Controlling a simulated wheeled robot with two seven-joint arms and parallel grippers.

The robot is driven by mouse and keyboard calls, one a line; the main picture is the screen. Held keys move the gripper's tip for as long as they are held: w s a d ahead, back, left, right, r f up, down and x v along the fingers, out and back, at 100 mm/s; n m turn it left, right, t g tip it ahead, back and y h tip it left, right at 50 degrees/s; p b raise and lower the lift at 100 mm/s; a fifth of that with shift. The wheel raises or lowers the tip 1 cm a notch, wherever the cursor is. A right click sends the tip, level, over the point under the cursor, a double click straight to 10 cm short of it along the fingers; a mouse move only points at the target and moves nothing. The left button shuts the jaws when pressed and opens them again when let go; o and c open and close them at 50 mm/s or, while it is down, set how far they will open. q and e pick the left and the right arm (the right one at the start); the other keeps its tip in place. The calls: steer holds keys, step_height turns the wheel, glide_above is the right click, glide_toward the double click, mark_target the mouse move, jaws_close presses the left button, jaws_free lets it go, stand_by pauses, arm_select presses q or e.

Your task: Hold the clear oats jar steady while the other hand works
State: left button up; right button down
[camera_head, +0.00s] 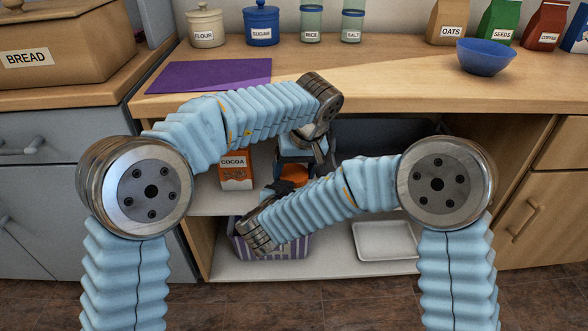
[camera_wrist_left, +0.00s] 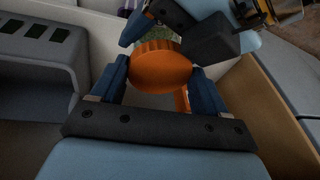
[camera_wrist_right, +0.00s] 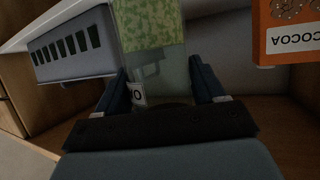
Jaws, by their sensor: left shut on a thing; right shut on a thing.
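The clear oats jar (camera_wrist_right: 150,45) has green-yellow contents in one part and a clear part with a white label, of which only an "O" shows. My right gripper (camera_wrist_right: 158,72) is shut on the jar, one finger on each side. An orange round lid (camera_wrist_left: 162,66) sits between the fingers of my left gripper (camera_wrist_left: 162,80), which is shut on it. The lid also shows in the head view (camera_head: 295,172), under the left gripper. In the left wrist view the jar's contents show just behind the lid. I cannot tell whether the lid is seated or loose.
An orange cocoa box (camera_head: 236,170) stands on the shelf left of the grippers. Below are a striped basket (camera_head: 296,246) and a white tray (camera_head: 385,240). The counter (camera_head: 400,85) above holds canisters, bags, a blue bowl (camera_head: 485,57) and a purple mat (camera_head: 208,75).

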arm_select(q)
steer(key=o, duration=1.2)
steer(key=shift+a, duration=0.1)
steer(key=shift+c, duration=0.2)
steer(key=shift+r, duration=2.3)
step_height(320, 180, up, 6)
steer(key=s+r+h, duration=0.1)
steer(key=s, duration=0.1)
steer(key=shift+t, duration=0.4)
steer(key=x, duration=0.3)
steer(key=s+x, duration=0.1)
steer(key=x, duration=0.7)
steer(key=shift+s+d+f, duration=0.1)
steer(key=shift+d+f, duration=0.25)
steer(key=shift+f, duration=0.15)
steer(key=c, duration=1.1)
steer(key=o, duration=1.1)
